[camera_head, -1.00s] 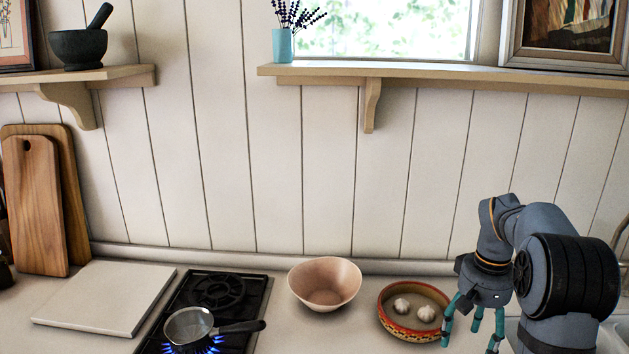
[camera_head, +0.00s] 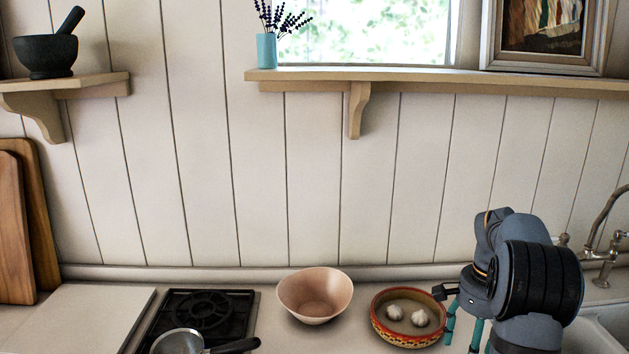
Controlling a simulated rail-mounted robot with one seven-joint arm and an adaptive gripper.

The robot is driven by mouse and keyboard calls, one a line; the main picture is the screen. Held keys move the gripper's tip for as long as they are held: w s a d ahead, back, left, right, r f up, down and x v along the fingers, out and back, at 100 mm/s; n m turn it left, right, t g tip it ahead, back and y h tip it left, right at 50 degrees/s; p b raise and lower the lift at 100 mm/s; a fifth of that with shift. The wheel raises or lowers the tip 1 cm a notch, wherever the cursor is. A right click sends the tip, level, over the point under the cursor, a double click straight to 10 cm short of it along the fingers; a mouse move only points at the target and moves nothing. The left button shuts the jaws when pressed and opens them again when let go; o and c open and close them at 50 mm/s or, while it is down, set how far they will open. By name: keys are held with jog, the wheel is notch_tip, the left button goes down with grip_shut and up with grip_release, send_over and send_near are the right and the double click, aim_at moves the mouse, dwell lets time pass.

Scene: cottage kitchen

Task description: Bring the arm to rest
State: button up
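My gripper (camera_head: 463,334) hangs at the lower right, fingers pointing down, just right of the patterned bowl. Its teal fingers are partly visible and spread apart, with nothing seen between them. The lower fingertips are cut off or hidden by my arm. My arm is bent, with its dark ribbed joint in front of the sink area.
A patterned bowl (camera_head: 377,326) with garlic bulbs (camera_head: 419,318) stands close left of my gripper. A pink bowl (camera_head: 315,296) is further left. A pan (camera_head: 178,342) sits on the black stove (camera_head: 205,309). A faucet (camera_head: 603,240) and sink (camera_head: 612,318) are at right.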

notch_tip(320, 180, down, 8)
jog(key=shift+r, duration=0.15)
dwell(0.4)
